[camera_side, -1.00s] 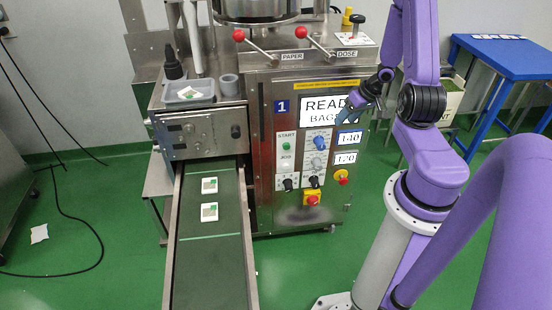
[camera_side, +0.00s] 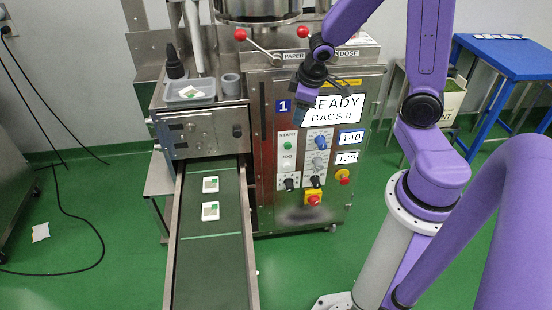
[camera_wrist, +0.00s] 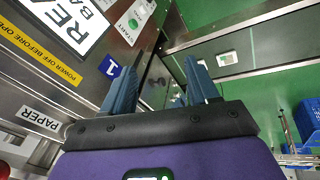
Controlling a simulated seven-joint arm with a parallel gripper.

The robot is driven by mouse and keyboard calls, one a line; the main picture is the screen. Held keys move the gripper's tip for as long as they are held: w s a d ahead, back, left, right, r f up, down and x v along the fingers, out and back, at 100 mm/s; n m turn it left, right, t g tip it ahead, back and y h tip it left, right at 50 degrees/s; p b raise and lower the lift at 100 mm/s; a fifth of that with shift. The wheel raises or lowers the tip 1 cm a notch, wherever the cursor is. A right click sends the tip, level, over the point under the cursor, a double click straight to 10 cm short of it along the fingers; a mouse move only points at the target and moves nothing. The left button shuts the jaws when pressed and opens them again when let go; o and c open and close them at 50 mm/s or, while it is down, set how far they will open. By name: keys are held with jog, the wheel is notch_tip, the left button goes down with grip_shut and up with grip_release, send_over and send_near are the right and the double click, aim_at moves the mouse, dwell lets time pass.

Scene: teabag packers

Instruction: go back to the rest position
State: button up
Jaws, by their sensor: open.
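My gripper (camera_side: 299,107) hangs from the purple arm in front of the upper left part of the machine's panel, its fingers pointing down. It partly covers the left end of the READY display (camera_side: 338,110). In the wrist view my gripper (camera_wrist: 161,64) shows two blue fingers spread apart with nothing between them. The teabag machine (camera_side: 265,190) stands behind the gripper. I cannot tell how far the fingers are from its panel.
Two white-and-green packets (camera_side: 210,211) lie on the dark conveyor (camera_side: 205,270). A grey tray (camera_side: 178,98) with packets sits on the machine's left ledge. Two red-knobbed levers (camera_side: 303,32) stick out above the panel. A blue table (camera_side: 500,58) stands at right.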

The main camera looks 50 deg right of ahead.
jog(key=s+a+r+n+g+y, duration=0.1)
jog(key=s+a+r+n, duration=0.2)
jog(key=s+a, duration=0.4)
jog(key=s+a+r+n+g+y, duration=0.1)
jog(key=s+a+r+n+g, duration=0.1)
jog(key=s+a, duration=0.5)
jog(key=s+r+n, duration=0.1)
jog(key=s+n, duration=0.1)
jog(key=s, duration=0.4)
jog(key=shift+r+n, duration=0.4)
jog(key=shift+w, duration=0.1)
